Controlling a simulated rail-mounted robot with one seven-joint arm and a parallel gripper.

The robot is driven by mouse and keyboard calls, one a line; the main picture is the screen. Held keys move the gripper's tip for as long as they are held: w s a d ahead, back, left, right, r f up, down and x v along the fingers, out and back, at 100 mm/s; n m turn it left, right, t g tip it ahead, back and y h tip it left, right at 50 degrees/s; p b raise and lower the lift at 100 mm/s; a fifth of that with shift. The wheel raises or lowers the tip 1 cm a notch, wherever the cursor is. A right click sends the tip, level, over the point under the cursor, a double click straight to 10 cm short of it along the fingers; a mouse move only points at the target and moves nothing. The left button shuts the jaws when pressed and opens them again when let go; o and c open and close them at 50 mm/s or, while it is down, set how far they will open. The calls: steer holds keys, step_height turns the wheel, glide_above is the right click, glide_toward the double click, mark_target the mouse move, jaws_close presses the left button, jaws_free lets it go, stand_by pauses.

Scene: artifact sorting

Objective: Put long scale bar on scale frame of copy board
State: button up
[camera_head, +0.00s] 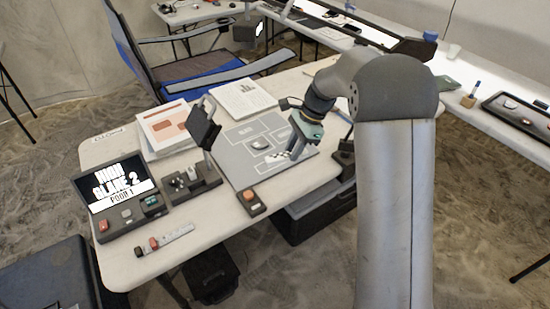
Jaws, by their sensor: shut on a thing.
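The grey copy board (236,166) lies on the white table, with white outlined frames printed on it. A dark grey artifact (259,144) sits near its middle. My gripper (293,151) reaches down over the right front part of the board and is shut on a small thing. A black-and-white checkered bar (275,157), seemingly the long scale bar, shows at the fingertips, within or over the lower right outline. My fingers hide part of it. I cannot tell whether it touches the board.
A camera stand (204,130) rises left of the board. A display box (115,190) reading "HIGH GLARE 2", an orange-button box (250,200) and a ruler-like strip (174,237) lie nearer. Papers (165,125) and an open book (242,98) lie behind. A folding chair (205,68) stands beyond.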

steer(key=s+n, duration=0.1)
steer(key=a+n+g, duration=0.1)
steer(key=shift+s+a+r+n+p, duration=0.1)
steer(key=shift+s+a+n+p, duration=0.05)
steer(key=shift+s+n+p, duration=0.2)
steer(key=shift+h, duration=0.3)
steer(key=w+a+f+p, duration=0.1)
steer(key=w+f, duration=0.2)
steer(key=w, duration=0.1)
steer(key=w+a+f, duration=0.1)
steer(key=w+f, duration=0.2)
steer(key=w, duration=0.1)
steer(key=w+f+p, duration=0.1)
steer(key=w+f, duration=0.2)
steer(key=w, duration=0.1)
steer(key=shift+w+a+p, duration=0.15)
steer(key=shift+a+p, duration=0.2)
steer(key=shift+a, duration=0.05)
steer(key=shift+w+f, duration=0.2)
steer(key=shift+f, duration=1.75)
steer(key=o, duration=1)
